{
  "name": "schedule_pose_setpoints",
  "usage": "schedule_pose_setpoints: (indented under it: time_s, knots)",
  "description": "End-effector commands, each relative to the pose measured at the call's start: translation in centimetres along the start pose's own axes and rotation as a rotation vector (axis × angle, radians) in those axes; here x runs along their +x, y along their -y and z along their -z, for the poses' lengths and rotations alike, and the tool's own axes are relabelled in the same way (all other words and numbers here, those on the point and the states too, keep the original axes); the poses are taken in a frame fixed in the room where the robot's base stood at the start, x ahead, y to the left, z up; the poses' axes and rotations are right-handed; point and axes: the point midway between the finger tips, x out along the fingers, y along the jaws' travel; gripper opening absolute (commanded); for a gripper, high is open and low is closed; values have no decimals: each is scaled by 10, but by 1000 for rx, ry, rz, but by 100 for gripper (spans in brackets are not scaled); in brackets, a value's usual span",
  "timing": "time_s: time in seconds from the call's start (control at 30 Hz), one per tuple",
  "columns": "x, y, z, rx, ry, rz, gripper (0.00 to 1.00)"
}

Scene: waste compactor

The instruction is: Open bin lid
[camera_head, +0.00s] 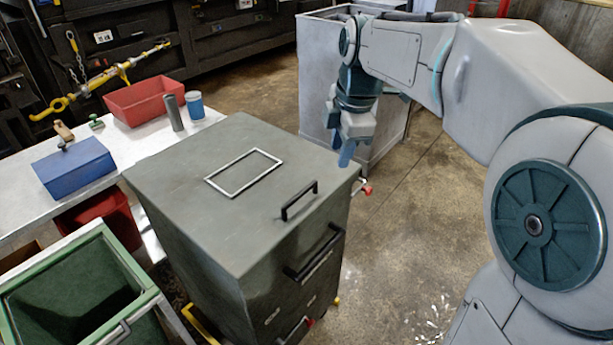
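The dark grey bin (190,235) stands in the middle with its flat lid (205,165) closed. A black bar handle (299,200) stands on the lid near its right front side. A pale rectangular frame outline (244,172) is on the lid top. My gripper (347,155) points down with blue fingertips, by the lid's far right corner and apart from the black handle. The fingers overlap in this view, so their gap is hidden. Nothing shows held in them.
A second black handle (315,255) is on the bin's front face. A green-rimmed open bin (75,255) stands at the left. A white table holds a red tray (146,100) and a blue box (75,168). A grey cabinet (312,75) stands behind my gripper. Floor at the right is clear.

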Motion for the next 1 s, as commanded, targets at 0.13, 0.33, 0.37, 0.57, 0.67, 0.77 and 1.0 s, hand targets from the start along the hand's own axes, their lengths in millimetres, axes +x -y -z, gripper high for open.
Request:
schedule_pose_setpoints:
  time_s: [0.13,0.33,0.37,0.57,0.67,0.77,1.0]
  knots:
    - [27,-32,14,-310,-31,21,34]
    - [42,-57,27,-582,-63,31,34]
    - [43,-59,28,-604,-66,30,34]
    - [53,-62,31,-657,-73,33,34]
    - [67,-61,31,-656,-73,35,34]
    - [87,-60,32,-654,-72,35,34]
    - [139,-57,35,-654,-72,36,34]
